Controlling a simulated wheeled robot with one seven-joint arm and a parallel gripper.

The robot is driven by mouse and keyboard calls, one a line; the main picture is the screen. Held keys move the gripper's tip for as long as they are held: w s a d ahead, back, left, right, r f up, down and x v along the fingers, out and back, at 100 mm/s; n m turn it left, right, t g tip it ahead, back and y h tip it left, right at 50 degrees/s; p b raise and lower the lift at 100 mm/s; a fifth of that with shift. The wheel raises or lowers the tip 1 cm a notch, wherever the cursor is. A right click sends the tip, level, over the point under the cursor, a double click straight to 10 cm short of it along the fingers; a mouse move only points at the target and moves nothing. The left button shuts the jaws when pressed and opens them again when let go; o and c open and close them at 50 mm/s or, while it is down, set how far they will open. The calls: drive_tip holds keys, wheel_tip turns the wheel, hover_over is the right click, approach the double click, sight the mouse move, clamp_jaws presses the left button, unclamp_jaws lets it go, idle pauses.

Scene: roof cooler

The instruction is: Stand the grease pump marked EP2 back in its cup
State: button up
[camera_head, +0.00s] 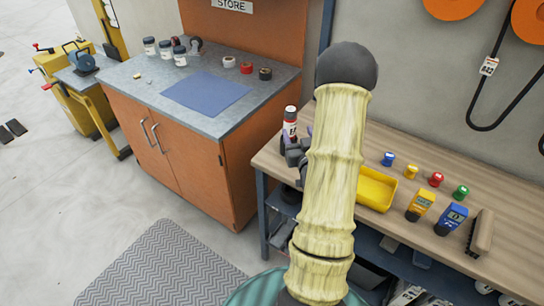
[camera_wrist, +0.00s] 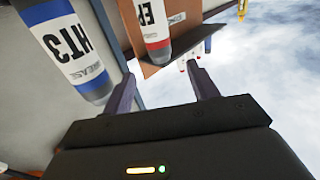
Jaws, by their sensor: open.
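A grease pump with a red band and lettering starting "EP" (camera_wrist: 152,22) shows at the top of the wrist view, cut by the frame edge, so the rest of its mark is hidden. It lies ahead of my gripper (camera_wrist: 163,72), whose two fingers are apart with nothing held between them. A second pump with a blue band, marked HT3 (camera_wrist: 68,40), is to the left, beside the left finger. In the head view a dark-capped pump (camera_head: 290,122) stands at the bench's left end, close to my gripper (camera_head: 296,145), which my arm partly hides. I cannot make out a cup.
An orange cabinet (camera_head: 180,150) with a grey top, jars, tape rolls and a blue mat (camera_head: 206,92) stands left.

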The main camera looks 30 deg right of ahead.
drive_tip(key=w+a+f+n+g+y, duration=0.1)
drive_tip(key=a+g+y, duration=0.15)
drive_tip(key=a, duration=0.45)
drive_tip(key=w+a+f+n+g+y, duration=0.15)
drive_tip(key=a+g, duration=0.25)
drive_tip(key=a, duration=0.4)
drive_tip(key=s+a+r+n+g+y, duration=0.2)
drive_tip(key=s+a+g, duration=0.5)
drive_tip(key=s+a, duration=0.6)
drive_tip(key=shift+s+a+r+y, duration=0.2)
drive_tip(key=shift+a+r+y, duration=0.15)
drive_tip(key=shift+y, duration=0.15)
wheel_tip(320, 180, up, 3)
drive_tip(key=p, duration=0.2)
drive_tip(key=shift+g+p, duration=0.25)
drive_tip(key=shift+p, duration=0.15)
drive_tip(key=shift+f, duration=0.1)
drive_tip(key=shift+c, duration=0.2)
